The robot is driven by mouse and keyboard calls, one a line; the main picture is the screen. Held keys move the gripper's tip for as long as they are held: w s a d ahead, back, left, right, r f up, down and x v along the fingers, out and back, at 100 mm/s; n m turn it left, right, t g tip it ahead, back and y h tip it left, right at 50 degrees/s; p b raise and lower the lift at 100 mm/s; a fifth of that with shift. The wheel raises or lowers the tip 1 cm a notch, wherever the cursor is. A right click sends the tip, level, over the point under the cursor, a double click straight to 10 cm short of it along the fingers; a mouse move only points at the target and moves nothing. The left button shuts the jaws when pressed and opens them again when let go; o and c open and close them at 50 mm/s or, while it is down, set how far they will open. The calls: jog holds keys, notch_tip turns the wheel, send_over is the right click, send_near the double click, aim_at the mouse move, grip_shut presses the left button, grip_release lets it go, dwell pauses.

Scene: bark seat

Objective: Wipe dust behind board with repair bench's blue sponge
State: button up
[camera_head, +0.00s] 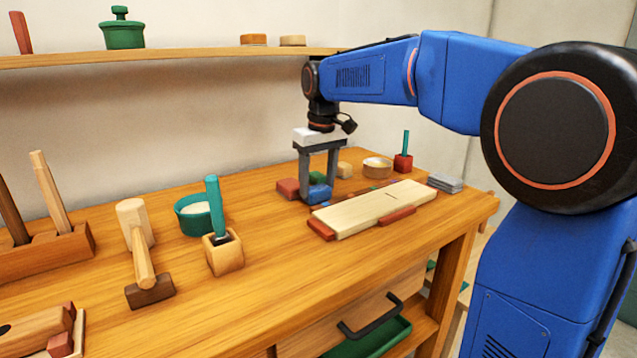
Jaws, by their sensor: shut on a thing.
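My gripper (319,182) points straight down over the bench behind the board and is shut on the blue sponge (320,192). The sponge is low, at or just above the bench top; I cannot tell if it touches. The pale wooden board (375,208) lies flat just in front and to the right of the sponge, with red blocks (398,216) against its front side. Small dark and blue specks show along the board's back edge, partly hidden by the board and my gripper; I cannot tell for sure that they are dust.
A red block (288,188) lies close left of my gripper. A tan block (345,169), a round bowl (377,166) and a red holder with a green handle (403,162) stand behind the board. Grey plates (445,183) lie right. A shelf (150,57) runs above.

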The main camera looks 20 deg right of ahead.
jog(key=shift+r, duration=3)
